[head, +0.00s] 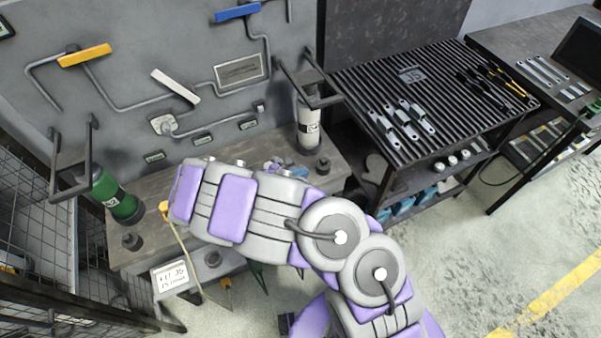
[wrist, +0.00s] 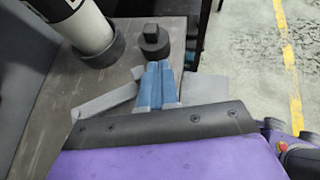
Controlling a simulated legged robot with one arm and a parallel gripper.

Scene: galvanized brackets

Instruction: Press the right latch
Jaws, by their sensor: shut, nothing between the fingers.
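The right latch appears to be the black knob (head: 322,166) on a round base, in front of the white cylinder at the right end of the bench. It also shows in the wrist view (wrist: 153,40), upright on the bench top near its edge. My gripper (wrist: 158,66) is shut and empty, its blue fingertips together. The tips point at the knob and lie just short of its base in the picture; whether they touch it I cannot tell. In the head view, my arm hides most of the gripper. A similar black knob (head: 131,241) stands at the bench's left end.
The white cylinder (head: 309,125) stands close behind the right knob, in a black collar. A green cylinder (head: 115,196) stands at the left. A slatted table (head: 440,85) with metal brackets is to the right. A small display (head: 170,276) is at the bench front.

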